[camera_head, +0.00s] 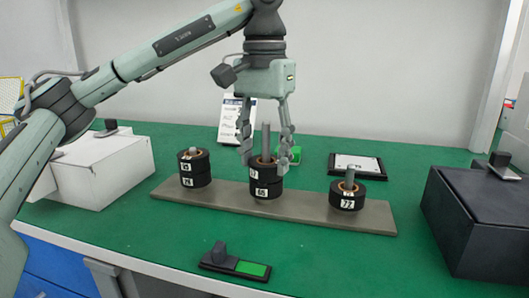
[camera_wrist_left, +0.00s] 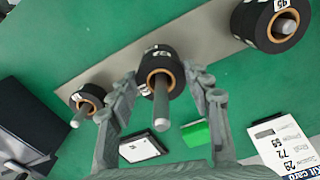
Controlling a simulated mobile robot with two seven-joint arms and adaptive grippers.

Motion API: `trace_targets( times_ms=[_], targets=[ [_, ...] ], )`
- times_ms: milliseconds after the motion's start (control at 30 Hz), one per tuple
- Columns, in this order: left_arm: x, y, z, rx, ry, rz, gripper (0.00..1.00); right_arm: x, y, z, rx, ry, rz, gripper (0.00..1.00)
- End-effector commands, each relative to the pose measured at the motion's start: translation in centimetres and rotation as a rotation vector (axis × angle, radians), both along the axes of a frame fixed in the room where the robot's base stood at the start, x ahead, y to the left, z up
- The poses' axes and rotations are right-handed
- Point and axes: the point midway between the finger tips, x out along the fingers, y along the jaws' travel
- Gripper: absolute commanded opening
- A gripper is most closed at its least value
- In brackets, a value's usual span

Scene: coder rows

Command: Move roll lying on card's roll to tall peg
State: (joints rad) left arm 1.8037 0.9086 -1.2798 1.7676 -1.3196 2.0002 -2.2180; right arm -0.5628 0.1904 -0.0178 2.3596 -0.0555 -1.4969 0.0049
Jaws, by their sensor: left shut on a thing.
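My left gripper (camera_head: 266,160) reaches down over the tall middle peg (camera_head: 266,138) and is shut on the upper roll (camera_head: 258,161) there, with a finger on each side. This black roll is around the peg, above a lower roll (camera_head: 266,190) whose label looks like 65. In the left wrist view the gripper (camera_wrist_left: 165,95) has the middle roll (camera_wrist_left: 158,65) and its peg (camera_wrist_left: 161,105) between its fingers. Two stacked rolls (camera_head: 195,168) sit on the left peg, and one roll (camera_head: 346,197) on the right peg. The white kit card (camera_wrist_left: 283,145) shows a list of numbers.
The grey board (camera_head: 225,196) carries the pegs. A white box (camera_head: 100,165) stands left and a black box (camera_head: 480,215) right. A black-framed plate (camera_head: 358,166) and a green block (camera_head: 294,155) lie behind. A switch-like block with a green face (camera_head: 235,264) lies in front.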

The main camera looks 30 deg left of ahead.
Motion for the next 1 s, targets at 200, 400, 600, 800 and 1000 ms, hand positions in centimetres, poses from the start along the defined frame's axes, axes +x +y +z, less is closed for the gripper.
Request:
trace_targets(
  times_ms=[200, 400, 600, 800, 1000],
  targets=[
    [0.0, 0.0, 0.0, 0.0, 0.0, 0.0, 0.66, -0.3, 0.0, 0.1, -0.001, 0.005, -0.001, 0.4],
    [0.0, 0.0, -0.1, 0.0, 0.0, 0.0, 0.73, -0.3, 0.0, 0.1, -0.001, 0.005, -0.001, 0.4],
    [0.0, 0.0, 0.2, 0.0, -0.001, 0.0, 0.73, -0.2, -0.1, 0.1, -0.001, 0.004, -0.001, 0.4],
    [0.0, 0.0, 2.7, 0.0, -0.006, 0.001, 0.73, -0.2, 0.0, 0.1, 0.0, 0.003, -0.001, 0.4],
    [0.0, 0.0, 6.6, 0.001, -0.007, 0.001, 0.73, -0.1, 0.0, 0.1, 0.0, 0.003, -0.001, 0.4]
  ],
)
